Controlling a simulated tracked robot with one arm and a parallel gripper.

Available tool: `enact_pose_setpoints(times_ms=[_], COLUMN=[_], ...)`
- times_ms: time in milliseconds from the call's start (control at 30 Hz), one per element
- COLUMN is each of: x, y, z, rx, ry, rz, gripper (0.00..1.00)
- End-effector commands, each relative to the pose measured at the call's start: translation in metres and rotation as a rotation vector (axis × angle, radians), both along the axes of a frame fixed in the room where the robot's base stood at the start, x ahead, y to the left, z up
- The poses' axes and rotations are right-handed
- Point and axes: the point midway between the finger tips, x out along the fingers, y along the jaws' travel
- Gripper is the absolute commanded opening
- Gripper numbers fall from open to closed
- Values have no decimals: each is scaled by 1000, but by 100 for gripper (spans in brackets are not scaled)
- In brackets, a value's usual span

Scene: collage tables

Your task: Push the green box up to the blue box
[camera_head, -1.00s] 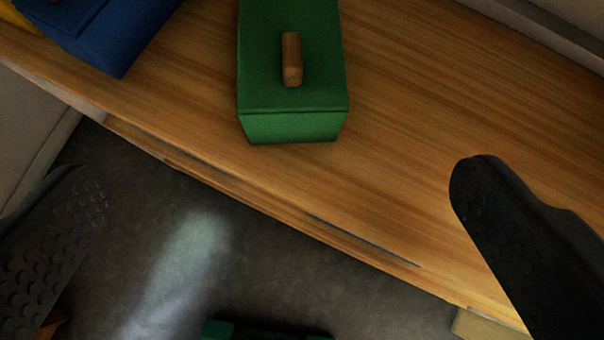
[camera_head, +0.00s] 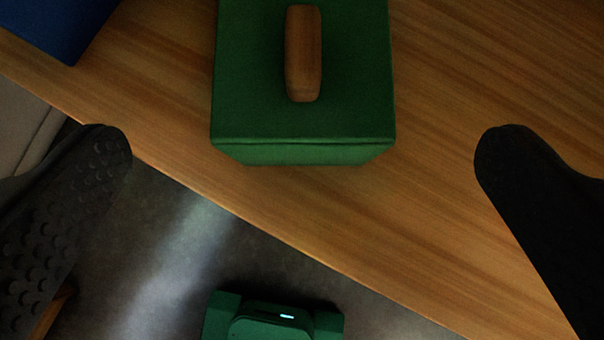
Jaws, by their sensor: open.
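The green box (camera_head: 250,105) sits on the wooden table, with a brown wooden handle (camera_head: 303,55) on its top. Its far end is cut off by the top edge of the view. The blue box (camera_head: 58,25) shows only in part at the top left, with bare table between it and the green box. My gripper (camera_head: 303,150) is open and empty. Its two dark fingers stand wide apart, one left and one right of the green box's near end, and neither appears to touch it.
The wooden table (camera_head: 450,220) has clear room right of the green box. Its front edge runs diagonally from upper left to lower right. Dark grey floor (camera_head: 180,250) lies below that edge.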

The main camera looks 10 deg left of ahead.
Motion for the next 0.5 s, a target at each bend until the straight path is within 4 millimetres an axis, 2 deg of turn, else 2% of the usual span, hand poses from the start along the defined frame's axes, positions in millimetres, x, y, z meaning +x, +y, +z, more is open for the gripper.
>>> enact_pose_setpoints(times_ms=[33, 500], x=[6, 53], y=[1, 9], z=[-8, -57], rx=[0, 0], ry=[3, 4], rz=[1, -1], gripper=[100, 100])
